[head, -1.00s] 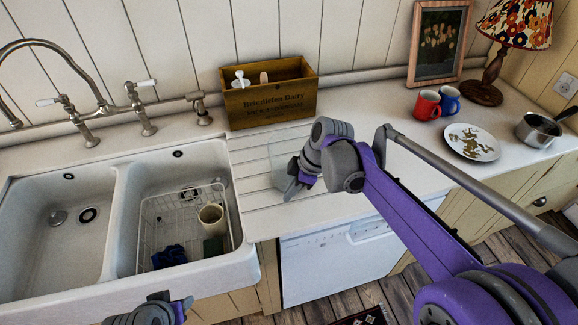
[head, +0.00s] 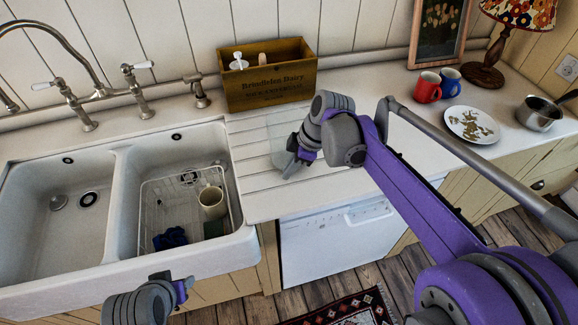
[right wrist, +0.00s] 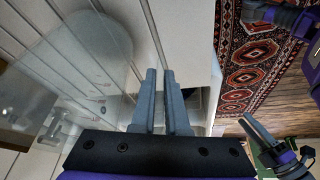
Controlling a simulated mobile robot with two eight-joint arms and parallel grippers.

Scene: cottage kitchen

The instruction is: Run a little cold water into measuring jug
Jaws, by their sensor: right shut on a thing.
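The clear measuring jug (head: 280,148) is faint on the ribbed white drainer right of the sink. It shows large and see-through in the right wrist view (right wrist: 95,55). My right gripper (head: 292,168) is at the jug's right side, its fingers close together and shut on it; the exact grip is hard to see through the clear wall.
The right basin (head: 127,205) holds a wire rack (head: 150,215) with a cream mug (head: 212,202) and a blue cloth (head: 170,238). A wooden box (head: 265,80) stands behind the drainer. Red and blue mugs (head: 428,88), a plate (head: 472,125) and a saucepan (head: 540,113) are right.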

